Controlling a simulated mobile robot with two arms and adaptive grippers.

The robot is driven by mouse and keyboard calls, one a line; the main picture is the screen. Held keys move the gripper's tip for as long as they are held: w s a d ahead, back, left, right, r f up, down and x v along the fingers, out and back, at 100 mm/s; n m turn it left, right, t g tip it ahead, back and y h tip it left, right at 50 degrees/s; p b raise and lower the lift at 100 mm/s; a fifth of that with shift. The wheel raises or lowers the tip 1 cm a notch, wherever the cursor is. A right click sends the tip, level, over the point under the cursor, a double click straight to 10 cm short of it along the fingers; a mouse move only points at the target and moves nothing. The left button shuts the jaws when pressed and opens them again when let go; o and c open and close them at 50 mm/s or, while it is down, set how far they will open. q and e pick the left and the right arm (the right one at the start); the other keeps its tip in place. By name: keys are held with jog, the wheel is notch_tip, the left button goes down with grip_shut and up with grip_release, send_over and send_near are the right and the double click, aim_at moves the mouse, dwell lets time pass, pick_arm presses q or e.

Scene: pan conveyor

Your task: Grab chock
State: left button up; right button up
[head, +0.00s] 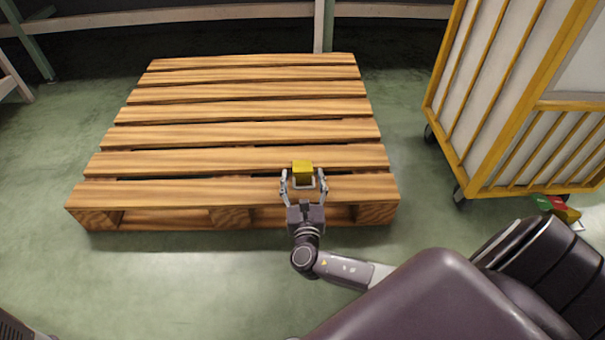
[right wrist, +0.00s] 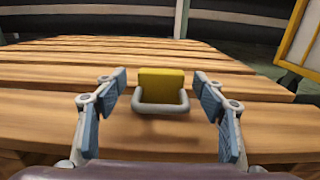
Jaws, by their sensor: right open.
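The chock is a small yellow block (head: 302,171) with a light grey handle, on the slats near the front edge of the wooden pallet (head: 240,137). My right gripper (head: 304,180) is open, with one finger on each side of the chock's handle. In the right wrist view the chock (right wrist: 161,88) is centred ahead, between and slightly beyond the open blue-padded fingertips (right wrist: 163,88). Gaps show between both fingers and the handle. My left gripper is not in view.
A yellow-framed cart (head: 520,100) on casters stands to the right of the pallet. Small coloured items (head: 558,208) lie near its lower corner. A grey post (head: 324,25) and rail stand behind the pallet. Green floor is clear to the left and in front.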

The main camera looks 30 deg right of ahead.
aim_at(303, 173)
jog(key=b+x, duration=0.2)
jog(key=x, duration=0.1)
jog(key=shift+w+d, duration=0.15)
jog(key=shift+d, duration=0.1)
jog(key=shift+w+d+r, duration=0.1)
jog(key=shift+w+d, duration=0.05)
jog(key=shift+w, duration=0.15)
jog(key=shift+r, duration=0.1)
jog(key=c, duration=1.5)
